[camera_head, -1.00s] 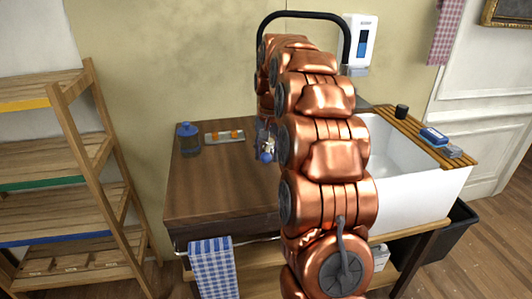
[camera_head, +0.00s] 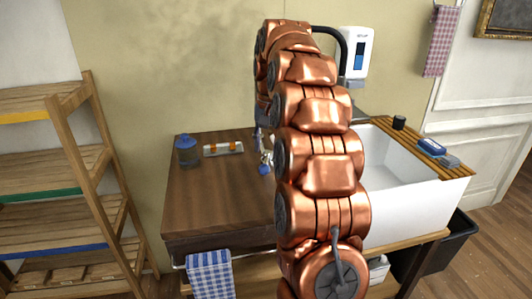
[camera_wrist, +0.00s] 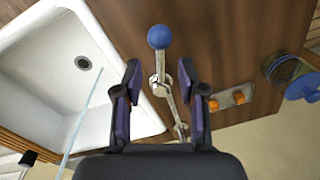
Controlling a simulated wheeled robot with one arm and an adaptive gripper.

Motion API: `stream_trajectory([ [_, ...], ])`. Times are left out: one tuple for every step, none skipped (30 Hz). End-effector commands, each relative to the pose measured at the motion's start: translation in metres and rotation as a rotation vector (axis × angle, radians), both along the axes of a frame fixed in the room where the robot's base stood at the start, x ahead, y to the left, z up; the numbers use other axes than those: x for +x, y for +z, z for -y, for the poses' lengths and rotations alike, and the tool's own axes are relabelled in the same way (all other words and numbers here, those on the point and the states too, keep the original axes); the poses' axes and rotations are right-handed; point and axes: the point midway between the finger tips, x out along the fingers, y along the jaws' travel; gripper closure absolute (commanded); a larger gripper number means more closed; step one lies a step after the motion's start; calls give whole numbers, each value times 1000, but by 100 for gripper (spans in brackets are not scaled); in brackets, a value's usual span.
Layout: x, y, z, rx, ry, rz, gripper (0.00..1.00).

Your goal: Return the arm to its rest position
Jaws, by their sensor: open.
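My gripper (camera_wrist: 159,76) is open in the wrist view, with its two dark, purple-padded fingers apart. It points down over the dark wooden counter. A metal lever with a blue ball (camera_wrist: 159,37) shows between and beyond the fingers; they do not appear to touch it. In the head view the blue ball (camera_head: 264,170) shows just left of my copper arm, low over the counter. My gripper is mostly hidden behind the arm there. The arm rises in front of the counter and bends over at the top.
On the counter (camera_head: 215,190) stand a blue-lidded jar (camera_head: 187,152) and a tray (camera_head: 210,152) with orange pieces. A white sink (camera_head: 400,190) lies right of the arm, with a black hooped pipe (camera_head: 335,33) behind. A wooden shelf (camera_head: 60,170) stands left.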

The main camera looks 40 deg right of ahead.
Motion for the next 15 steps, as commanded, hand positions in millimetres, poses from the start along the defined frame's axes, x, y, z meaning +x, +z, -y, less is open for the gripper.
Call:
stream_trajectory([
  [0, 3, 0, -1, 0, 2, 60],
  [0, 4, 0, -1, 0, 2, 60],
  [0, 5, 0, -1, 0, 2, 60],
  [0, 6, 0, -1, 0, 2, 60],
  [0, 6, 0, -1, 0, 2, 60],
  [0, 6, 0, -1, 0, 1, 60],
  [0, 6, 0, -1, 0, 1, 60],
  [0, 6, 0, -1, 0, 1, 60],
  [0, 6, 0, -1, 0, 1, 60],
  [0, 6, 0, -1, 0, 1, 60],
  [0, 6, 0, -1, 0, 1, 60],
  [0, 6, 0, 0, 0, 1, 60],
  [0, 6, 0, -1, 0, 1, 60],
  [0, 6, 0, 0, 0, 1, 60],
  [0, 6, 0, 0, 0, 1, 60],
])
